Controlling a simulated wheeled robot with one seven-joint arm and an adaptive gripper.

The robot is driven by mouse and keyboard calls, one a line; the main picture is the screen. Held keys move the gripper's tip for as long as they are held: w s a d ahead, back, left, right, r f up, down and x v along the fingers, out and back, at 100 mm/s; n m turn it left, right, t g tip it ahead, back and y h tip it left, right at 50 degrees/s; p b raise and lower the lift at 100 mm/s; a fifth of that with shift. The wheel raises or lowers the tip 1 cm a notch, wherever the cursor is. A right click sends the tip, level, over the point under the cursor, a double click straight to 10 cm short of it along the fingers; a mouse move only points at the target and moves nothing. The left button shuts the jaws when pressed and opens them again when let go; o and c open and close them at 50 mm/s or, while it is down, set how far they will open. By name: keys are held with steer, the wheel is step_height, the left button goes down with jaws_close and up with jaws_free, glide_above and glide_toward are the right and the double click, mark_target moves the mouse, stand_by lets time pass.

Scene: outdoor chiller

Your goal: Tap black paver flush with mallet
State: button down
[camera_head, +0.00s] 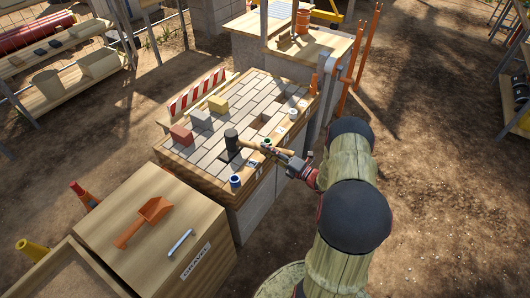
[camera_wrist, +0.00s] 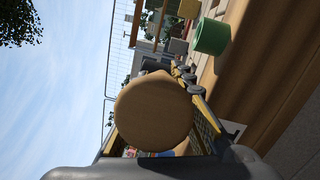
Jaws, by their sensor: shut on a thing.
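My gripper (camera_head: 288,160) is shut on the wooden handle of a mallet, right of the paved bench top. The mallet (camera_head: 232,138) has a black head at the far end of the handle, over the lower middle of the paving. A dark patch (camera_head: 229,156) shows just below the head. It may be the black paver or a gap in shadow, and I cannot tell whether the head touches it. In the wrist view the round tan handle end (camera_wrist: 154,112) sits between my gripper's fingers (camera_wrist: 160,130) and hides the mallet head.
Red (camera_head: 181,134), grey (camera_head: 200,118) and yellow (camera_head: 218,104) blocks stand on the paving's left side. A blue-marked cup (camera_head: 236,181) and other small cups line the right edge. A striped barrier (camera_head: 197,92) stands behind. An orange scoop (camera_head: 145,221) lies on the gravel box.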

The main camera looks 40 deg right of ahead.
steer(key=d+r, duration=0.9)
steer(key=d, duration=0.2)
steer(key=shift+d+r, duration=0.15)
steer(key=shift+d, duration=0.15)
stand_by(0.8)
steer(key=a+f, duration=0.1)
steer(key=a, duration=0.3)
steer(key=a+f, duration=0.2)
steer(key=a, duration=0.2)
steer(key=a+f, duration=0.2)
steer(key=a, duration=0.3)
steer(key=shift+f, duration=0.35)
